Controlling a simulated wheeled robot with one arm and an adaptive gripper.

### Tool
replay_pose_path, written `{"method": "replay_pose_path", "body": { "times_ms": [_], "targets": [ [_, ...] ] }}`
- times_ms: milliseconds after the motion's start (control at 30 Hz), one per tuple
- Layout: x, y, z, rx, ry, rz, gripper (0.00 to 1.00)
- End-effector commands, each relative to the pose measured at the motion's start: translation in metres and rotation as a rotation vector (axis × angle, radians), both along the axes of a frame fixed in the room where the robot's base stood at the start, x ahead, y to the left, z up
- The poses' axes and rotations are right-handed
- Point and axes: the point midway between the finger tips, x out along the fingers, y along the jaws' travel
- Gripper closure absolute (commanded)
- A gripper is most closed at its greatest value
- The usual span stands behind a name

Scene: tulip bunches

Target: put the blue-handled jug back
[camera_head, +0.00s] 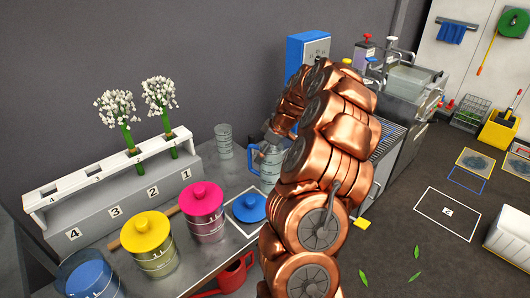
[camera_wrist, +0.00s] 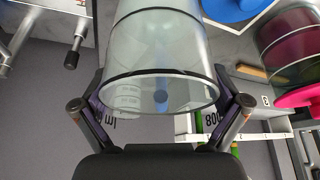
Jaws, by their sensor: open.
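The clear jug with the blue handle (camera_head: 270,168) stands on the grey bench in the head view, partly hidden by my arm, its handle on the left. My gripper (camera_head: 280,133) is at the jug's upper far side, mostly hidden behind my arm. In the wrist view a large clear vessel, which appears to be the jug (camera_wrist: 160,50), sits between the fingers of my gripper (camera_wrist: 160,105). The fingers are open, one at each side of it. A small blue spot shows through its wall. I cannot tell whether the fingers touch it.
A clear beaker (camera_head: 224,142) stands left of the jug. A blue lid (camera_head: 249,208) lies on a marked square in front. Pink (camera_head: 205,214), yellow (camera_head: 148,243) and blue (camera_head: 90,280) canisters line the bench. A numbered rack (camera_head: 115,208) holds two white flower bunches. A sink stands behind right.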

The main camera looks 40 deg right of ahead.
Motion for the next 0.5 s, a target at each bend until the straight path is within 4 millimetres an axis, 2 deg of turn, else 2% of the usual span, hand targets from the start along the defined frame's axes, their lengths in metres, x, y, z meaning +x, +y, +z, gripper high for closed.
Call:
{"method": "replay_pose_path", "body": {
  "times_ms": [300,500],
  "targets": [
    [0.0,0.0,0.001,0.0,0.0,0.0,0.0],
    [-0.005,-0.003,0.015,-0.003,-0.003,-0.002,0.0]
  ]
}}
